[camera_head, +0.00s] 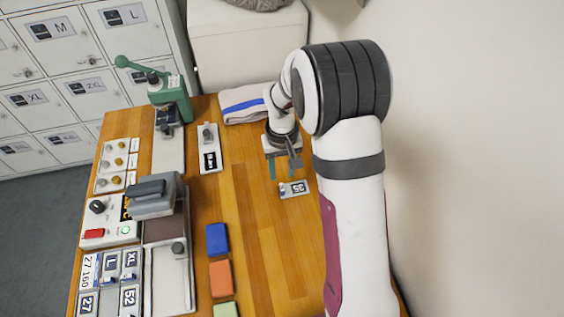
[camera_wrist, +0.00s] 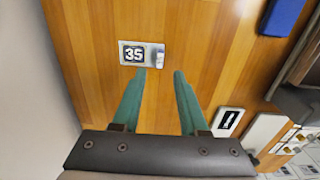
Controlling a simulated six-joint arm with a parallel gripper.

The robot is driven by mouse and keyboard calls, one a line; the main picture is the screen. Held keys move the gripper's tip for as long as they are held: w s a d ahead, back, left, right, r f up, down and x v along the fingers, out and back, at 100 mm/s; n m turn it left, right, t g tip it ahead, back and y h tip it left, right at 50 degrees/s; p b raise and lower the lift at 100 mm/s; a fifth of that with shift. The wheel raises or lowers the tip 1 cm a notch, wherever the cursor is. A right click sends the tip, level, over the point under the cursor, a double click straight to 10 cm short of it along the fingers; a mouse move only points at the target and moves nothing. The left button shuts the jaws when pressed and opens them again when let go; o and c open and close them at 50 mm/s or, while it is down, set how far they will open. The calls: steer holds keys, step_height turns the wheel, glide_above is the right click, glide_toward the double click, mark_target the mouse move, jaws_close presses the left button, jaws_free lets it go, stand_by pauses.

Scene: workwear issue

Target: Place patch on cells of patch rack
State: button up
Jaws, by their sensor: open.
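A small patch marked 35 (camera_head: 294,188) lies on the wooden table, a dark square on a grey plate with a light knob at one end. It also shows in the wrist view (camera_wrist: 131,54), just beyond the left fingertip. My gripper (camera_head: 286,168) is open and empty, with its two green fingers pointing down near the patch; whether a finger touches it I cannot tell. The fingers also show in the wrist view (camera_wrist: 159,72). The patch rack (camera_head: 103,288) is at the table's lower left, with cells marked 27, 160, L, XL and 52, partly cut off.
A heat press (camera_head: 158,198) stands beside the rack, with a control box (camera_head: 104,226) left of it. A green hand press (camera_head: 172,95) and folded towel (camera_head: 243,103) are at the back. Blue (camera_head: 217,239), orange (camera_head: 221,277) and green blocks (camera_head: 225,309) lie mid-table. Table between them and the patch is clear.

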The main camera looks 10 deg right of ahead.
step_height(320, 180, up, 7)
steer(key=s, duration=0.2)
steer(key=s+a+r+m, duration=0.1)
steer(key=s+r, duration=0.3)
steer(key=s, duration=0.6)
steer(key=s+a+r+m+y, duration=0.1)
steer(key=s+a+r+m, duration=0.1)
steer(key=s, duration=0.8)
step_height(320, 180, up, 2)
steer(key=shift+s+m, duration=0.4)
steer(key=shift+m, duration=0.4)
steer(key=shift+o, duration=1.3)
steer(key=shift+m+y, duration=0.4)
steer(key=shift+m, duration=0.1)
steer(key=s, duration=0.4)
steer(key=shift+s+a+f, duration=0.3)
steer(key=shift+a+f, duration=0.05)
steer(key=shift+a, duration=0.05)
steer(key=shift+o, duration=1.1)
steer(key=shift+s, duration=0.15)
